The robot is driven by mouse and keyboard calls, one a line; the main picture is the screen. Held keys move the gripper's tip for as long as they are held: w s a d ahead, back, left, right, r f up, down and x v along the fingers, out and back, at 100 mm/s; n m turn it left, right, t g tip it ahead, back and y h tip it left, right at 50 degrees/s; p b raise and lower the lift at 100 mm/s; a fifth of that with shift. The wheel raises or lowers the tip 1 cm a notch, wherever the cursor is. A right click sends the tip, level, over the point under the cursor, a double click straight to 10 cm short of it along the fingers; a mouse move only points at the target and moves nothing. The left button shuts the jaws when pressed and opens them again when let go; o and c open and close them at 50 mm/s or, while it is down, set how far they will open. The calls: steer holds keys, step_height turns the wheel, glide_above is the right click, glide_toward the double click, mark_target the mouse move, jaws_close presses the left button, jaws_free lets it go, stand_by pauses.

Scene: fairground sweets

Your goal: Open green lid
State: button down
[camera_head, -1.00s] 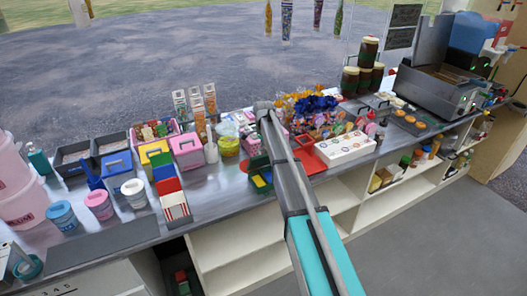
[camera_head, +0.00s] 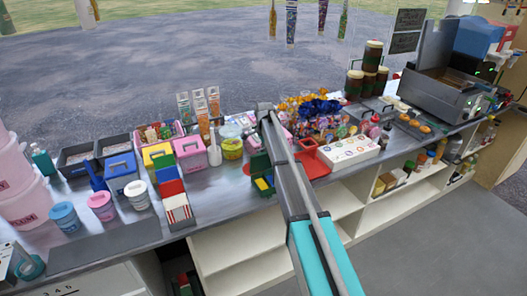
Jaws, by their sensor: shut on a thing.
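A small green box (camera_head: 264,187) stands near the front edge of the counter, just left of my arm, with yellow and blue inside it. Its dark green lid (camera_head: 259,164) appears raised at the back of the box, partly behind my arm. My arm (camera_head: 291,190) reaches up from the bottom of the picture across the counter and covers the area right of the box. My gripper is hidden behind the arm, so its fingers and any contact with the lid do not show.
A red tray (camera_head: 316,167) and a white box with coloured rings (camera_head: 349,152) lie right of my arm. A pink box (camera_head: 190,152) and yellow box (camera_head: 157,153) stand left. Tall jars (camera_head: 371,57) are behind. Grey counter (camera_head: 220,190) is clear left of the green box.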

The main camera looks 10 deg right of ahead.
steer(key=shift+w, duration=0.1)
steer(key=shift+w+a+f+b, duration=0.2)
steer(key=shift+w+f+b, duration=0.15)
steer(key=shift+w, duration=0.2)
steer(key=shift+w+a+f+b, duration=0.2)
steer(key=shift+w+f+b, duration=0.1)
steer(key=shift+w, duration=0.2)
steer(key=c, duration=0.6)
jaws_free()
step_height(320, 180, up, 13)
steer(key=p, duration=1.3)
